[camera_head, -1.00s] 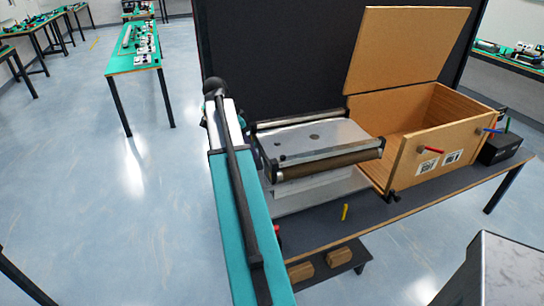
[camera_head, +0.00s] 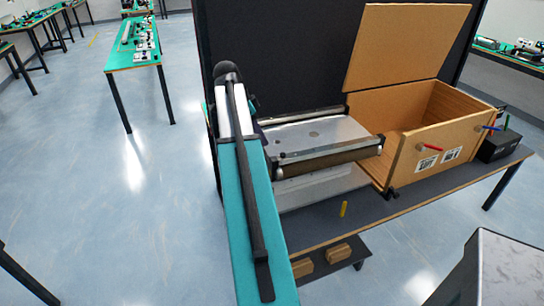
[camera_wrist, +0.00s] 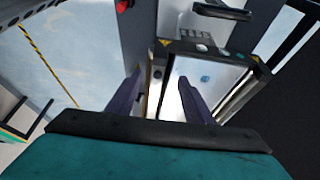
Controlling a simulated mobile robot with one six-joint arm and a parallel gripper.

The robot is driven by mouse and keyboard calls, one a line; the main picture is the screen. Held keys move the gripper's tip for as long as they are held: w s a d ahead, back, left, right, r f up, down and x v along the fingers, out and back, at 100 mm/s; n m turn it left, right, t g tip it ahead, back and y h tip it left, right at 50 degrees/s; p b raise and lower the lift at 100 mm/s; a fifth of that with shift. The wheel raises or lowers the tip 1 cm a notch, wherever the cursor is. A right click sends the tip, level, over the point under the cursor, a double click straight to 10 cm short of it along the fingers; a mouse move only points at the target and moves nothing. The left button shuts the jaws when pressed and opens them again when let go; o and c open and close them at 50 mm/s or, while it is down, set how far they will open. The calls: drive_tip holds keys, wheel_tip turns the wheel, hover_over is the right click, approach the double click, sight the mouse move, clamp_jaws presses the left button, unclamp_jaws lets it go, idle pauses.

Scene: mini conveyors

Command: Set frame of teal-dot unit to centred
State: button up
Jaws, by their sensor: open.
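A conveyor unit with a pale metal bed (camera_head: 318,134) and a dark roller (camera_head: 330,158) stands on the dark table, left of the wooden box. In the head view my arm hides the gripper and the unit's left end.
An open wooden box (camera_head: 408,165) with raised lid stands right of the unit, with red and blue handles in front. A yellow piece (camera_head: 344,209) lies near the table's front edge. A black panel (camera_head: 275,60) stands behind. A red knob (camera_wrist: 122,5) shows in the wrist view.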

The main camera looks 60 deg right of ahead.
sight(273, 159)
drive_tip(key=shift+p+x, duration=1.6)
drive_tip(key=shift+x, duration=4.6)
clamp_jaws()
